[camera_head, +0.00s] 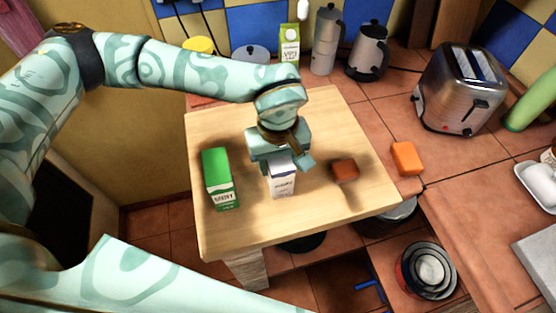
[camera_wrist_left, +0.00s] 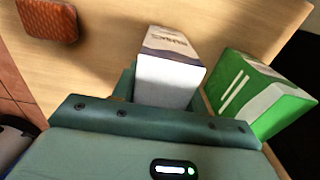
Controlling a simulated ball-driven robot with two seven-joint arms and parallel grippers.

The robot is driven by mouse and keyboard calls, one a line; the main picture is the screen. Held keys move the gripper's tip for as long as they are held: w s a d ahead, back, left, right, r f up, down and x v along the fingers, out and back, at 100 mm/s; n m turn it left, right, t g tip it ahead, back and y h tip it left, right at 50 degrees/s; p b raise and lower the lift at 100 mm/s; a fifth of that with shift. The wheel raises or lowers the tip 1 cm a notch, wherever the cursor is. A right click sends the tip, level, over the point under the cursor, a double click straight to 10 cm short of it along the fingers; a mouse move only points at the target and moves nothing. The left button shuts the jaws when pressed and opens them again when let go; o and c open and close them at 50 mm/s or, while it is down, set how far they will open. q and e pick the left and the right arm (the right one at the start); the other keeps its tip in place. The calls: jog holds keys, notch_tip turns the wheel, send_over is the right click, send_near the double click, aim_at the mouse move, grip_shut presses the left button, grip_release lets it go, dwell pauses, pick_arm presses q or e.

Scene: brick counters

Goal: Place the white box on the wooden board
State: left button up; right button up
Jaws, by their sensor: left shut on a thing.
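The white box (camera_head: 281,181), with dark print, is on or just above the wooden board (camera_head: 240,235); I cannot tell whether its base touches. My left gripper (camera_head: 281,158) reaches down from above and is shut on the upper part of the box. In the left wrist view the white box (camera_wrist_left: 172,65) shows in front of the gripper (camera_wrist_left: 165,100), with the wooden board (camera_wrist_left: 130,50) beyond it. My right gripper does not show in either view.
A green carton (camera_head: 218,178) stands on the board left of the white box, and a brown block (camera_head: 345,170) lies to its right. An orange block (camera_head: 406,158) is on the tiled counter by the board. A toaster (camera_head: 462,90) stands at the back right.

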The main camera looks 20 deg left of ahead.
pick_arm(q)
jog(key=shift+f, duration=0.15)
jog(key=o, duration=1.1)
notch_tip(320, 180, up, 12)
jog(key=shift+r+p, duration=0.2)
jog(key=shift+p, duration=0.8)
